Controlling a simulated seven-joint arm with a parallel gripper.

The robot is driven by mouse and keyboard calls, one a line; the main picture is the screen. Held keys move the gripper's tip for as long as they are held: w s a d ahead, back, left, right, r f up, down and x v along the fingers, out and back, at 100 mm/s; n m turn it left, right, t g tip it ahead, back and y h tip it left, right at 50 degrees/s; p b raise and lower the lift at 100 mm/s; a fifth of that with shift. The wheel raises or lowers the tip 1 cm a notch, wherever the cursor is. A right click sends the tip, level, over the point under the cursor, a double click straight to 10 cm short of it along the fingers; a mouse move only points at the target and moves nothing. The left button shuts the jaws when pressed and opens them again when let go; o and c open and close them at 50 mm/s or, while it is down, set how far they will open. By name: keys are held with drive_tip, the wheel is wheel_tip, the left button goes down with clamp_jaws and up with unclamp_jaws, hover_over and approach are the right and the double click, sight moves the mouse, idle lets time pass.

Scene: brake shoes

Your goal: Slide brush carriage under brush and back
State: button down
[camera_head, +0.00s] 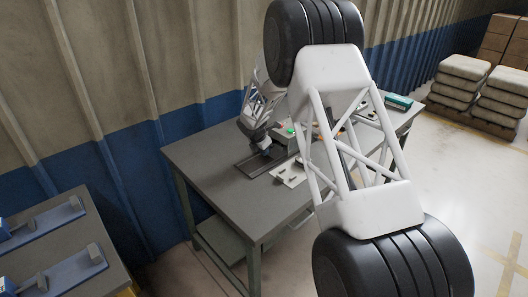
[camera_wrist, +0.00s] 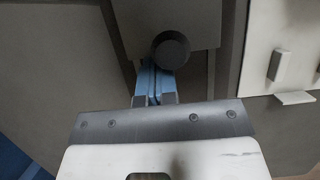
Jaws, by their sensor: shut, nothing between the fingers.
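My gripper (camera_wrist: 153,68) is shut and empty, its blue fingers side by side in the wrist view. Its tips are just behind and left of a dark round knob (camera_wrist: 171,50), which overlaps them in the picture; I cannot tell if they touch. The knob stands on a grey plate or carriage (camera_wrist: 198,22), which lies over a darker track (camera_wrist: 228,60). In the head view my gripper (camera_head: 261,141) is low over the dark track (camera_head: 250,166) on the table, beside a grey machine with a green light (camera_head: 290,130). The brush cannot be made out.
A white plate (camera_head: 291,175) with small grey fittings lies right of the track; it also shows in the wrist view (camera_wrist: 258,70). The grey table (camera_head: 215,170) is bare at the front left. Another table (camera_head: 95,235) holds blue fixtures.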

sight(259, 159)
drive_tip(key=shift+s+a, duration=0.35)
drive_tip(key=shift+a, duration=0.05)
drive_tip(key=shift+s+a, duration=1.15)
drive_tip(key=v, duration=0.9)
drive_tip(key=shift+r, duration=0.45)
drive_tip(key=c, duration=1.8)
unclamp_jaws()
drive_tip(key=shift+c, duration=0.2)
drive_tip(key=o, duration=0.4)
drive_tip(key=shift+w+d, duration=0.2)
drive_tip(key=o, duration=0.5)
drive_tip(key=w+d+m+g+h, duration=0.1)
drive_tip(key=w+d, duration=0.1)
drive_tip(key=w, duration=0.1)
drive_tip(key=w+d+g, duration=0.1)
drive_tip(key=w+d, duration=0.1)
drive_tip(key=d, duration=0.1)
drive_tip(key=shift+w+f+m+h, duration=0.2)
drive_tip(key=shift+w+m+h, duration=0.2)
drive_tip(key=shift+o, duration=0.2)
drive_tip(key=shift+x, duration=3.95)
drive_tip(key=shift+s, duration=0.15)
